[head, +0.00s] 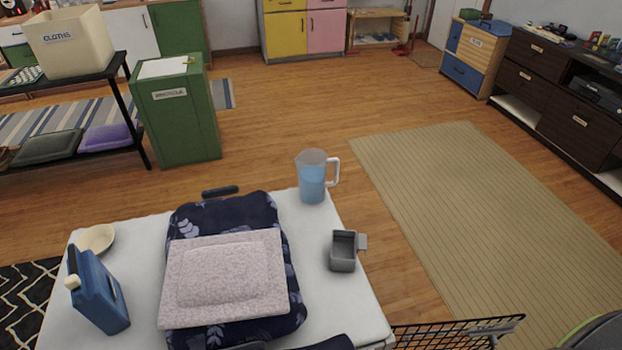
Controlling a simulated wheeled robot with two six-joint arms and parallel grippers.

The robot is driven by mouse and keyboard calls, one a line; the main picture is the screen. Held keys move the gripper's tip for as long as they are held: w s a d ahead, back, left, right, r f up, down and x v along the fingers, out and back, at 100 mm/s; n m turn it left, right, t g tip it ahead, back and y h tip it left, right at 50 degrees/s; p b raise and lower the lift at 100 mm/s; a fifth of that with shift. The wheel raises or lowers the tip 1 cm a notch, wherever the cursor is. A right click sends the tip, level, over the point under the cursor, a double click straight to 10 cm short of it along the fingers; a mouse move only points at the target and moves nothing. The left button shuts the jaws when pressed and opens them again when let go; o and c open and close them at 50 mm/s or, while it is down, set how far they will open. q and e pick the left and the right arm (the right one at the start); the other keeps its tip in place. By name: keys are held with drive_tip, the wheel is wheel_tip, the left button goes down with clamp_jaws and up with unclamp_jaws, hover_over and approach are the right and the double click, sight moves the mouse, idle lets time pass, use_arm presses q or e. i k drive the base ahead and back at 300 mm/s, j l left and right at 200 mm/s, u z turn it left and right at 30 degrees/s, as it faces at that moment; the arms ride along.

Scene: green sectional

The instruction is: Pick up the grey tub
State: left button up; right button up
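The grey tub (342,262) is a small open box with a short tab on its right side. It stands upright on the right part of the white table (336,308), near the right edge. It looks empty inside. Neither of my grippers is in view.
A clear jug of blue liquid (312,182) stands behind the tub. A dark blue leaf-patterned cushioned item (236,212) with a pale pink pad (222,278) lies to its left. A blue container (98,300) and a cream bowl (97,239) are further left. A black wire rack (455,333) is at lower right.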

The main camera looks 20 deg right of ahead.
sight(345, 244)
drive_tip(key=k+l, duration=0.55)
drive_tip(key=i+l, duration=0.15)
drive_tip(key=l, duration=0.2)
drive_tip(key=i+l, duration=0.1)
drive_tip(key=l, duration=0.25)
drive_tip(key=i+l, duration=0.15)
drive_tip(key=l, duration=0.2)
drive_tip(key=i+l, duration=0.1)
drive_tip(key=l, duration=0.25)
